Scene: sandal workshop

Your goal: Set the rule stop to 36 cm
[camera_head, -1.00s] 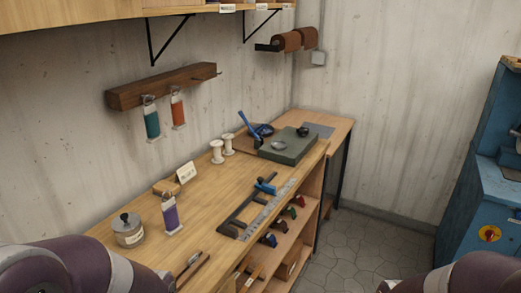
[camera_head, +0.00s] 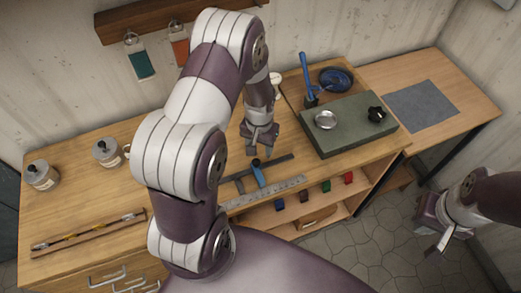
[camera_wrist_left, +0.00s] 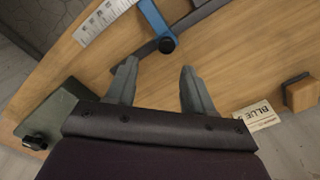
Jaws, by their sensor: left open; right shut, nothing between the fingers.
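The rule (camera_head: 268,193) is a pale metal strip with markings along the front edge of the bench. A dark bar (camera_head: 275,163) lies behind it, and the blue stop (camera_head: 258,174) with a dark knob sits across the bar. My left gripper (camera_head: 260,151) is open and empty, pointing down just behind the stop. In the left wrist view the open fingers (camera_wrist_left: 157,88) are apart, with the blue stop (camera_wrist_left: 155,19), its black knob and part of the rule (camera_wrist_left: 103,18) beyond them. My right gripper (camera_head: 437,246) is shut and empty, off the bench's right side over the floor.
A green slab (camera_head: 345,141) with a small metal dish (camera_head: 326,120) and a black knob stands to the right of my left gripper. A grey mat (camera_head: 421,106) lies farther right. Two jars (camera_head: 42,175) and thin tools stand or lie at left. My left arm hides the bench's middle.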

